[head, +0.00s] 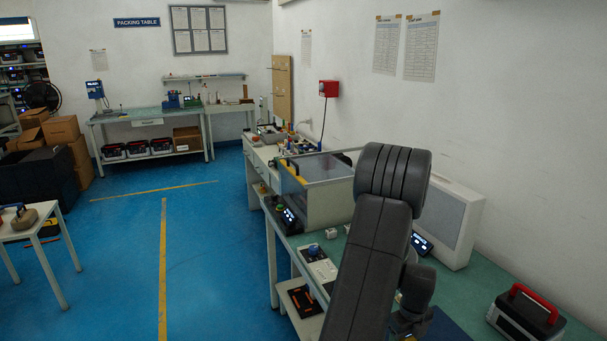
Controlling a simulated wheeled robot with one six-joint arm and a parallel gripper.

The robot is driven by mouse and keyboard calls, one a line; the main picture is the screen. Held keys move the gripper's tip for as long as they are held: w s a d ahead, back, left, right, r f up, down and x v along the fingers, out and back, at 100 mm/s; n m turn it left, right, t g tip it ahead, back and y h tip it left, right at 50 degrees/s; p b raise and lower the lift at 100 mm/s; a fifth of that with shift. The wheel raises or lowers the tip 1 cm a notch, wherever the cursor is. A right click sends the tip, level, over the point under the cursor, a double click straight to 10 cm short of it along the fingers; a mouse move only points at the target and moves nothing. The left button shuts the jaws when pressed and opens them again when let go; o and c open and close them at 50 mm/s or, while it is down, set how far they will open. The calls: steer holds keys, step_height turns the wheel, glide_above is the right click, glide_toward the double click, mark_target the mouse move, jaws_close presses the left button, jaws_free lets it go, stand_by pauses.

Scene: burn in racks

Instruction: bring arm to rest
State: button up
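My arm stands in the right half of the head view, its dark grey links rising in front of the green-topped bench (465,290). The upper link and the ribbed joint at its top hide part of the bench and the things behind. Another dark part of the arm shows low beside the link, near the bottom edge. I cannot make out my gripper's fingers, and nothing held shows.
On the bench are a clear-lidded box (318,190), a white panel unit (445,220) and a red-handled case (525,312). A small white table (30,228) stands at left. The packing table (150,114) is at the back. Blue floor (215,260) between is clear.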

step_height(320, 180, down, 2)
steer(key=shift+f, duration=0.25)
steer(key=shift+w+r, duration=0.1)
steer(key=shift+r, duration=1.3)
steer(key=shift+f, duration=0.1)
